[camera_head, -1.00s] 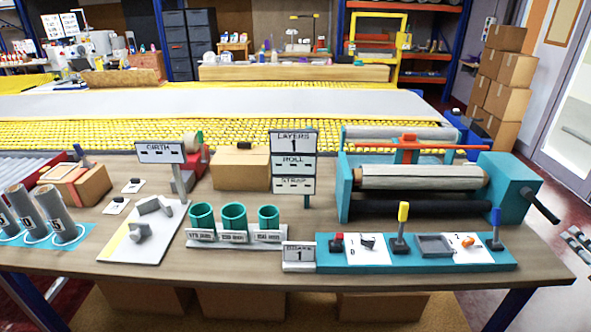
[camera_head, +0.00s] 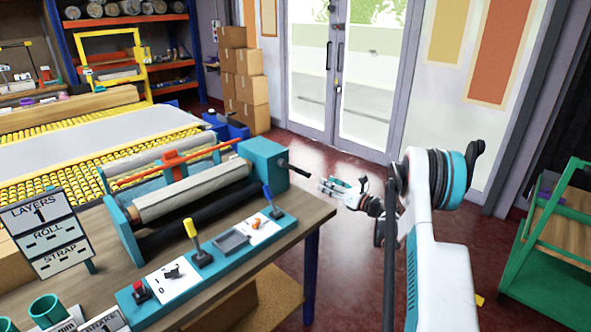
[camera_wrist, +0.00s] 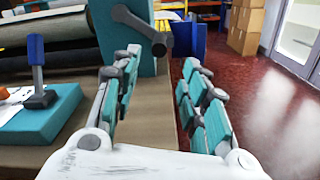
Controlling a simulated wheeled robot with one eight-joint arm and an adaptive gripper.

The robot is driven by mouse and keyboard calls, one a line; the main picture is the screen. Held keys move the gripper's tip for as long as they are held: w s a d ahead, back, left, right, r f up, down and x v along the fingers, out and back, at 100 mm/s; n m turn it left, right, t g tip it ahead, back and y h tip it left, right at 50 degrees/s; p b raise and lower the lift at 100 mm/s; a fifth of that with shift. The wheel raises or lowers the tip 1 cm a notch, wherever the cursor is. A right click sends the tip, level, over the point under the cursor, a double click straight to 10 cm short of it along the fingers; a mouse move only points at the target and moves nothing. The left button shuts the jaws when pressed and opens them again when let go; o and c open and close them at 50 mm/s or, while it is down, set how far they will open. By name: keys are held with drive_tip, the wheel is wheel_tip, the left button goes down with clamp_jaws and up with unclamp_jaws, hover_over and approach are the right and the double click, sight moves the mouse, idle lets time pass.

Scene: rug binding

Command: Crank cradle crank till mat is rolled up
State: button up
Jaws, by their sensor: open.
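The roll-up cradle (camera_head: 265,152) stands at the table's right end in the head view. Its dark crank (camera_head: 297,169) sticks out from the teal end box on the right. A beige rolled mat (camera_head: 190,192) lies in the cradle above a black roller. My gripper (camera_head: 343,190) is off the table's right edge, a little right of the crank. In the wrist view my gripper (camera_wrist: 160,95) is open and empty, and the crank (camera_wrist: 145,30) shows ahead between and beyond the fingers, apart from them.
A teal control strip (camera_head: 215,245) with yellow and blue levers lies in front of the cradle. A sign (camera_head: 45,225) reads LAYERS 1. A green cart (camera_head: 545,225) stands at the right. Boxes (camera_head: 240,80) are stacked behind.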

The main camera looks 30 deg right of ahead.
sight(308, 175)
drive_tip(key=n, duration=0.1)
drive_tip(key=s+n+p, duration=0.1)
drive_tip(key=shift+d+r+n, duration=0.1)
drive_tip(key=shift+n, duration=0.3)
drive_tip(key=b+x, duration=0.1)
drive_tip(key=x, duration=0.3)
drive_tip(key=b+x, duration=0.1)
drive_tip(key=x, duration=0.3)
drive_tip(key=b+x, duration=0.1)
drive_tip(key=x, duration=0.3)
drive_tip(key=shift+f, duration=0.25)
drive_tip(key=shift+b+x, duration=0.35)
drive_tip(key=shift+x, duration=0.5)
drive_tip(key=shift+r, duration=0.15)
clamp_jaws()
